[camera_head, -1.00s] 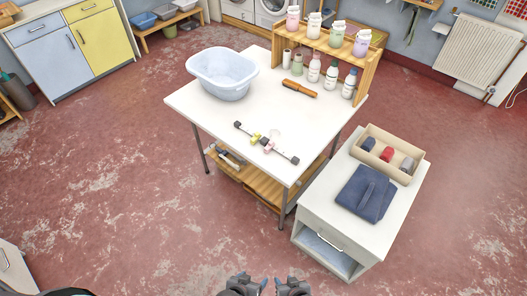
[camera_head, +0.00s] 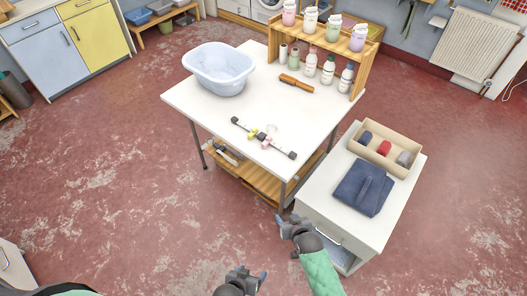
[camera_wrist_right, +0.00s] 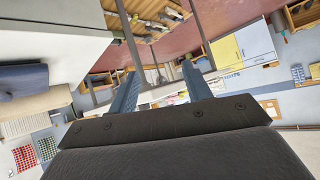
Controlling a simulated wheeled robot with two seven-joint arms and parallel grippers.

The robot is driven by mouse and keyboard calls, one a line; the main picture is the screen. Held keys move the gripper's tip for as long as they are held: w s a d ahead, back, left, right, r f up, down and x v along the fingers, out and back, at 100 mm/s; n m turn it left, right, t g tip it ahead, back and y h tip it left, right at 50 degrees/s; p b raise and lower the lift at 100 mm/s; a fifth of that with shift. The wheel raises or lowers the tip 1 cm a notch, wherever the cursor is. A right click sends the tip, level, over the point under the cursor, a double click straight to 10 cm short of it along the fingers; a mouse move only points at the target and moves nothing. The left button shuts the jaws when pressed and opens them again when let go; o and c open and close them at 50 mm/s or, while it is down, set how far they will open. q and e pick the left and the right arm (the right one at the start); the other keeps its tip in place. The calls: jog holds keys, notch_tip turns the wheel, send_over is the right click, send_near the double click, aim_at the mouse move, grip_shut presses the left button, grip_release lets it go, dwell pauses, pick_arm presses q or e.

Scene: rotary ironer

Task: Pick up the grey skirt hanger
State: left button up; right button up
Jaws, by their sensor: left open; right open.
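The grey skirt hanger (camera_head: 280,148) lies flat on the white work table, slanting down to the right. It has a thin bar with dark ends, and small yellow and pinkish pieces show at its middle. My right gripper (camera_head: 292,220) is open and empty, below the table's front corner in the head view and clear of the hanger. In the right wrist view its two fingers (camera_wrist_right: 160,80) stand apart with nothing held; I cannot make out the hanger there. My left gripper (camera_head: 252,274) is open and empty at the bottom of the head view, far from the hanger.
On the table (camera_head: 195,103) stand a pale blue basin (camera_head: 219,70), an orange-brown tool (camera_head: 296,84) and a wooden rack (camera_head: 361,75) with bottles. A white cabinet (camera_head: 325,208) to the right bears folded blue cloth (camera_head: 362,188) and an open box (camera_head: 412,147). Red floor lies clear at left.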

jog(key=w+a+r+n+t+y, duration=0.1)
jog(key=w+a+r+n, duration=0.2)
jog(key=w+r, duration=1.5)
jog(key=w+a+r+n+y, duration=0.1)
jog(key=w+a+r+n, duration=0.25)
jog(key=w+r, duration=1.5)
jog(key=n+g+h, duration=0.1)
jog(key=g+h, duration=0.5)
jog(key=g, duration=0.5)
send_near(292, 153)
notch_tip(292, 153, down, 3)
jog(key=shift+w+f, duration=0.15)
jog(key=shift+a+f, duration=0.2)
jog(key=shift+f, duration=2.6)
grip_shut()
